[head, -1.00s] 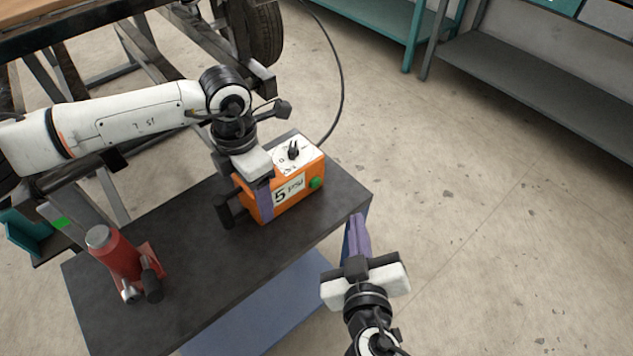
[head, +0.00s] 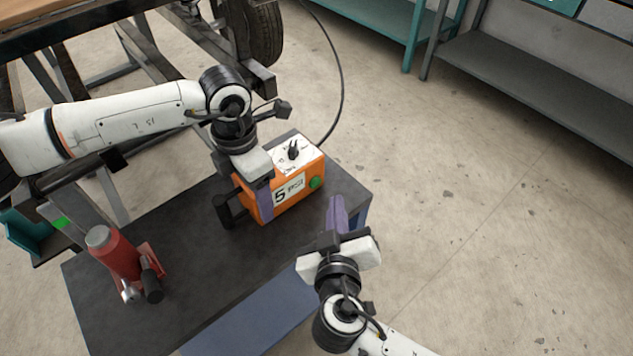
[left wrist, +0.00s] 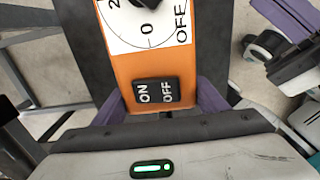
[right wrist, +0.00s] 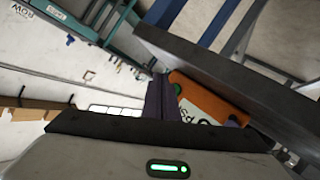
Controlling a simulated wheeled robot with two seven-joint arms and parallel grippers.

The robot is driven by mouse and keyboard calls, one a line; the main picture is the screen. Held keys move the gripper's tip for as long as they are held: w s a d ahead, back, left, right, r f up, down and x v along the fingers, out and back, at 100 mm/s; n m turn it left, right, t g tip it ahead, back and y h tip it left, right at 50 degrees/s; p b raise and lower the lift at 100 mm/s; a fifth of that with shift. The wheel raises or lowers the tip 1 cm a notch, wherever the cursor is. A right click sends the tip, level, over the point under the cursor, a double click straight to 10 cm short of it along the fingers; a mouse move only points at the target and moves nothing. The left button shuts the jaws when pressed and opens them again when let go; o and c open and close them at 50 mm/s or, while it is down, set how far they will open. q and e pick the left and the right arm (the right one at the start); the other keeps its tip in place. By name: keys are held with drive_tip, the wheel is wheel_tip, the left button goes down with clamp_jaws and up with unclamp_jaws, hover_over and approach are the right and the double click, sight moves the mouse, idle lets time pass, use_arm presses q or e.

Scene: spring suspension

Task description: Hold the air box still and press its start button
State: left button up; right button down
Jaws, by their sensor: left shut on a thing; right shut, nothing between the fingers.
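The orange air box (head: 270,208) stands upright on the dark cart top, with a white dial face on top and a "5 psi" label on its front. Its round green button (head: 315,183) is at the right end of the front face. My left gripper (head: 262,195) is shut on the box; its purple fingers sit on both sides in the left wrist view (left wrist: 165,100), beside a black ON/OFF switch (left wrist: 158,92). My right gripper (head: 338,212) is shut and empty, in front of the button and apart from it. The right wrist view shows the box (right wrist: 208,98) just beyond the fingertips.
A red bottle jack (head: 120,255) stands at the cart's left end. The dark cart top (head: 200,270) is clear between jack and box. A black hose (head: 340,85) arches behind the box. Shelving (head: 540,80) stands at the back right, with open floor before it.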

sight(315, 183)
drive_tip(key=shift+w+a, duration=0.95)
drive_tip(key=shift+w, duration=0.1)
idle(1.4)
drive_tip(key=shift+w+a, duration=0.25)
drive_tip(key=shift+a, duration=0.05)
drive_tip(key=shift+w+a, duration=0.2)
drive_tip(key=shift+w, duration=0.05)
idle(0.5)
use_arm(q)
drive_tip(key=shift+d, duration=0.1)
use_arm(e)
drive_tip(key=shift+w+a, duration=0.2)
drive_tip(key=shift+w, duration=0.05)
idle(0.4)
drive_tip(key=shift+s+d, duration=0.7)
drive_tip(key=shift+s, duration=0.1)
